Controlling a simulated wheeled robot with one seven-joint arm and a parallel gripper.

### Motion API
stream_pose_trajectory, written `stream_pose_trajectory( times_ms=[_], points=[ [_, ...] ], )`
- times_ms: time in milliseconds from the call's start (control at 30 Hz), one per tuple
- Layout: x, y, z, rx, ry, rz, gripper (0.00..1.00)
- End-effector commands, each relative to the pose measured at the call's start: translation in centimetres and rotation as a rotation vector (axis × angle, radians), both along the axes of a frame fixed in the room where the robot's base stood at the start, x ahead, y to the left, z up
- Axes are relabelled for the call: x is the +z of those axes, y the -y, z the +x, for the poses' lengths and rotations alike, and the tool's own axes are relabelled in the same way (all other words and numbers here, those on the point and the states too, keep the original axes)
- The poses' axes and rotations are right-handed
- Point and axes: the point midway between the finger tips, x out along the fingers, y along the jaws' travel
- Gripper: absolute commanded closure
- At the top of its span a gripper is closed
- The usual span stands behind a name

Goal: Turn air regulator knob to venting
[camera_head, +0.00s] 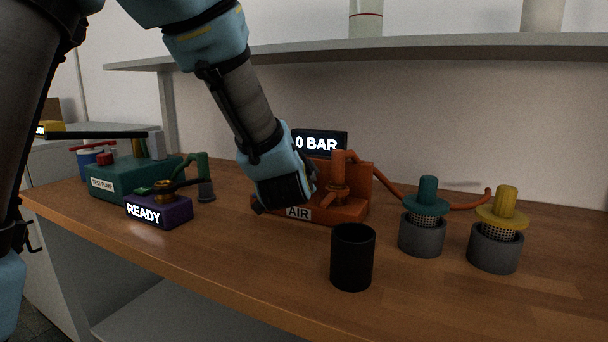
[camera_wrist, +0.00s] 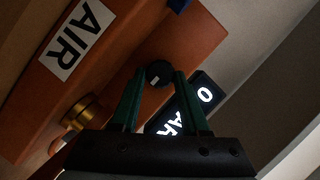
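The orange air regulator (camera_head: 350,205) stands on the bench, with a white AIR label (camera_head: 298,213) and a black display reading 0 BAR (camera_head: 320,143). Its round black knob (camera_wrist: 159,73) shows in the wrist view with a small pale mark on its face. My gripper (camera_wrist: 160,76) has its two green fingers apart, one on each side of the knob at the tips. I cannot tell whether they press on it. In the head view, my gripper is in front of the regulator and hides its left part and the knob.
A black cup (camera_head: 352,262) stands in front of the regulator. Two grey pots with a teal (camera_head: 428,190) and a yellow top (camera_head: 505,210) stand right. A purple READY box (camera_head: 160,210) and green test pump (camera_head: 120,180) stand left. A shelf (camera_head: 450,42) runs above.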

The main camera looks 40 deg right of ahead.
Motion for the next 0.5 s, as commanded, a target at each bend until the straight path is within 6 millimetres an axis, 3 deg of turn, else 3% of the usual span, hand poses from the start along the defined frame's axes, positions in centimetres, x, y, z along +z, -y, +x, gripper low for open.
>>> stream_pose_trajectory(
  times_ms=[33, 233, 500],
  points=[
    [-0.07, -0.02, 0.01, 0.000, -0.001, 0.001, 0.48],
    [-0.01, 0.00, 0.01, 0.000, -0.001, -0.001, 0.26],
    [0.08, -0.07, -0.11, -0.001, 0.000, -0.001, 0.26]
  ],
)
